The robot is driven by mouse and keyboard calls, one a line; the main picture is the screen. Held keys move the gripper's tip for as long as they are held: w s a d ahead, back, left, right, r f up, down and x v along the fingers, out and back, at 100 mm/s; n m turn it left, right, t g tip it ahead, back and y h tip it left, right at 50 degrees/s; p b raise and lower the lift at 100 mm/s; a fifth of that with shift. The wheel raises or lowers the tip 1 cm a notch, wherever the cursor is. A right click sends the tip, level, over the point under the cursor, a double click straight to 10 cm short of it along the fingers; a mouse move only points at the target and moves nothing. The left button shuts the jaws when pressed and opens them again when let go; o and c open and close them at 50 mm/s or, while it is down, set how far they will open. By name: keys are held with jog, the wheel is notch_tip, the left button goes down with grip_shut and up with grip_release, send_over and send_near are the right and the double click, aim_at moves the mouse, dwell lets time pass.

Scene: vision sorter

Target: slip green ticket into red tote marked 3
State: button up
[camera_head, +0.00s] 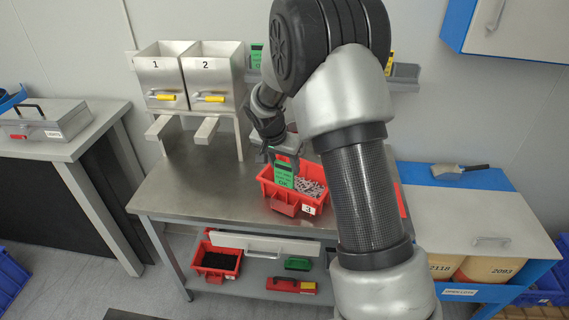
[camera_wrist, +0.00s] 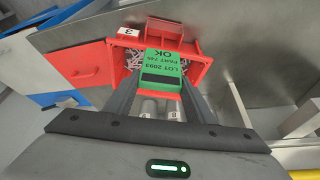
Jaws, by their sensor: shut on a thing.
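The red tote marked 3 (camera_head: 283,207) stands on the steel table, with grey-white small parts inside. Its label and red wall also show in the wrist view (camera_wrist: 128,31). My gripper (camera_head: 278,158) is shut on the green ticket (camera_head: 284,176). The ticket, printed "LOT 2093" and "OK", shows in the wrist view (camera_wrist: 161,66) between my fingertips (camera_wrist: 160,82). In the head view the ticket is upright at the left part of the tote's opening. I cannot tell whether its lower edge touches the parts or the tote. My fingers hide part of the tote.
Two grey hoppers marked 1 (camera_head: 160,72) and 2 (camera_head: 212,70) stand behind the tote, to the left. A red tote with black contents (camera_head: 218,257) is on the lower shelf. The steel tabletop (camera_head: 185,190) is clear left of the tote. A blue-framed cabinet (camera_head: 465,212) stands at right.

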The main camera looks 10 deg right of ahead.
aim_at(283, 182)
jog(key=shift+f+b, duration=1.2)
jog(key=shift+f, duration=1.4)
jog(key=shift+f+b, duration=0.9)
jog(key=shift+b, duration=0.1)
jog(key=shift+r+p, duration=0.1)
jog(key=shift+p, duration=0.2)
jog(key=shift+s+a+g+y+p, duration=0.2)
jog(key=shift+g+y+p, duration=0.15)
jog(key=shift+p, duration=0.4)
jog(key=shift+w+d+f+b, duration=0.1)
jog(key=shift+d+f+b, duration=0.15)
jog(key=shift+b, duration=0.5)
jog(key=shift+f+b, duration=0.65)
jog(key=shift+b, duration=0.1)
jog(key=o, duration=1)
